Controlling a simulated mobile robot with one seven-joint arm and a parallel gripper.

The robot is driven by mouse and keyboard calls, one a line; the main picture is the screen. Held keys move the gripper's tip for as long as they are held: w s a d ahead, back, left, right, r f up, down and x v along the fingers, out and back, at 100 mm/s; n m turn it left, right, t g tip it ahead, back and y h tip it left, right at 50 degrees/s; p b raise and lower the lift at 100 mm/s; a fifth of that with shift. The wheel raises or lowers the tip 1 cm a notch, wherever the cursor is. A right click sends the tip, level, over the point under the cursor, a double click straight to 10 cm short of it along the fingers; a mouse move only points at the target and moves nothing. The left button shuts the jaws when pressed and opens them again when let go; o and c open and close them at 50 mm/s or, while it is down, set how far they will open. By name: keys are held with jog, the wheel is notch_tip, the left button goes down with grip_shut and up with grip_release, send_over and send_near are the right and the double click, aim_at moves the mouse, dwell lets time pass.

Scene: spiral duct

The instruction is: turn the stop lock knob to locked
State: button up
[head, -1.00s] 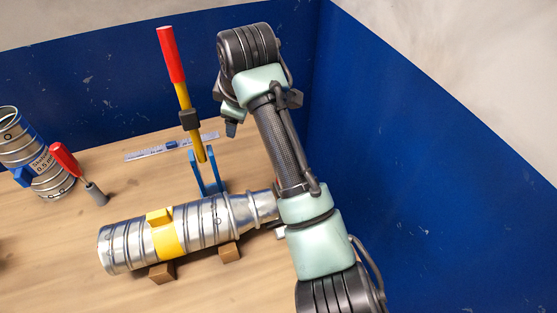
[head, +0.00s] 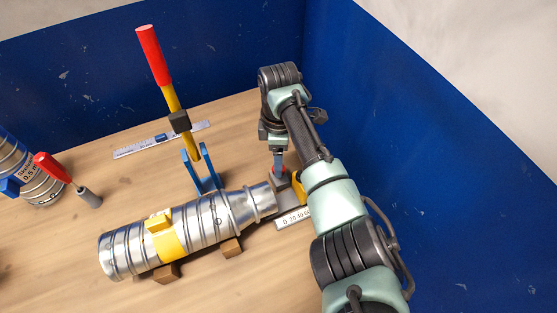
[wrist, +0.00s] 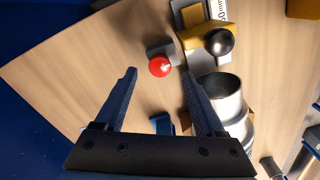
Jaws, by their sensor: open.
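In the wrist view a red ball knob (wrist: 159,67) sits on a small grey block, and a black ball knob (wrist: 221,42) sits on a yellow slide piece (wrist: 194,35) beside it. I cannot tell from any lettering which one is the stop lock knob. My gripper (wrist: 158,76) is open and empty, with the red knob appearing between its fingertips. In the head view my gripper (head: 278,163) points down over the grey block, and the red knob is mostly hidden by the fingers. I cannot tell whether they touch it.
A silver duct (head: 205,228) with a yellow band lies on wooden blocks just left of the gripper. A red-and-yellow lever (head: 170,90) stands behind it. A scale plate (head: 293,219) lies near the duct's narrow end. Blue walls (head: 400,150) close off the back and right.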

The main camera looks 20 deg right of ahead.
jog(key=shift+f, duration=1.75)
grip_shut()
